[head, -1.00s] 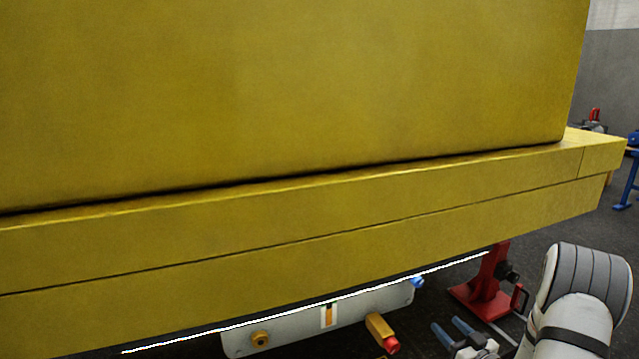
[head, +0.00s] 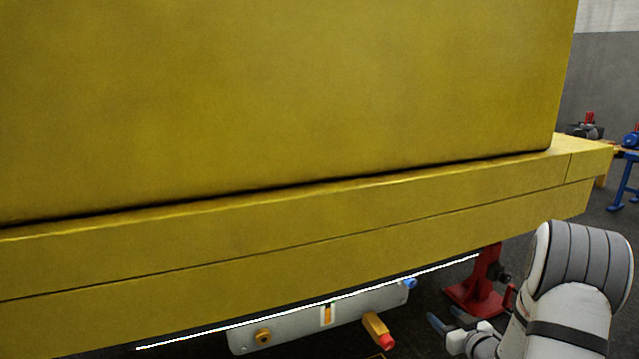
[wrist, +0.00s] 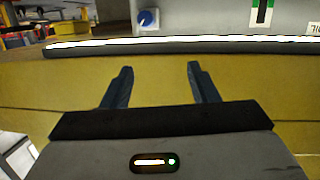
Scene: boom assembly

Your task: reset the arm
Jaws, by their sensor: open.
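My arm is at the lower right of the head view, in front of the yellow machine body. My gripper (head: 448,318) has blue-grey fingers and sits to the right of the grey panel under the yellow body. In the wrist view my gripper (wrist: 159,68) has its two fingers spread apart with nothing between them. The yellow surface lies behind the fingers there, and the grey panel (wrist: 205,16) lies beyond their tips.
The yellow body (head: 280,90) fills most of the head view. The grey panel (head: 290,327) carries a blue knob (head: 410,283), a red-tipped yellow handle (head: 380,330) and a white strip light (head: 310,304). A red stand (head: 478,290) is close behind my gripper. A blue-legged bench (head: 625,180) stands far right.

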